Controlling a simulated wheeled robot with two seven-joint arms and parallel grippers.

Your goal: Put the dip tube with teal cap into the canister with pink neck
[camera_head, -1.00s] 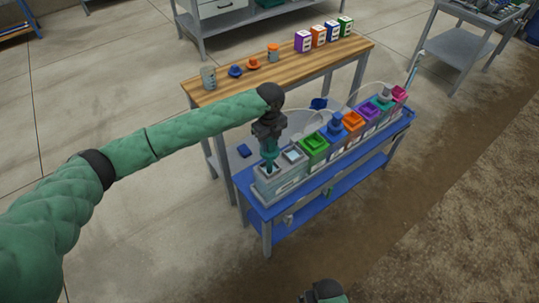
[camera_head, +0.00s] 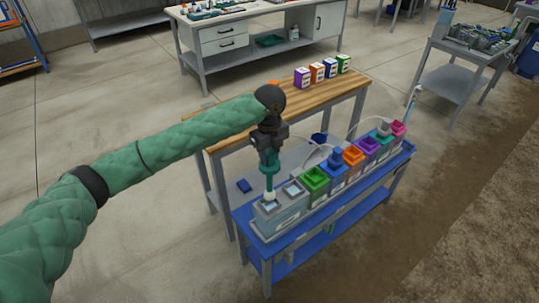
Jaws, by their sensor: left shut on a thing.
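My left gripper (camera_head: 269,160) is shut on the dip tube with teal cap (camera_head: 269,183), held upright over the near left end of a row of canisters. A pale part shows below the teal, at the top of a grey canister (camera_head: 280,219); I cannot tell whether the tube's lower end is inside it. The canister with pink neck (camera_head: 398,129) is at the far right end of the row, well away from the gripper. My right gripper is not in view.
The canisters stand on a blue-topped bench (camera_head: 247,236). Between the ends are green (camera_head: 315,178), blue, orange (camera_head: 353,156) and purple necks. Thin hoses arch behind. A wooden table (camera_head: 325,94) behind holds several coloured boxes (camera_head: 318,71). Floor is open in front.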

